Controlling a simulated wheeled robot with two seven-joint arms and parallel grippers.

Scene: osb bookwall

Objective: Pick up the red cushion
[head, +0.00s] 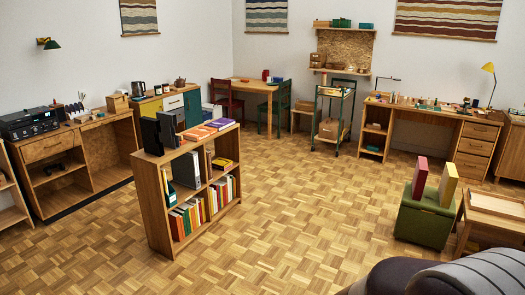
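A red, flat, upright slab (420,178) stands on a green box-shaped seat (424,218) at the right; it may be the red cushion, but at this size I cannot tell whether it is soft. A similar yellow slab (447,186) stands beside it on the right, with a gap between them. I see no other red cushion. Neither of my grippers is in the head view.
A low bookcase (158,205) stands in the left middle. A dark sofa (385,278) with a grey striped throw fills the bottom right corner. A wooden side table (488,222) is right of the green seat. The parquet floor (310,200) between bookcase and seat is clear.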

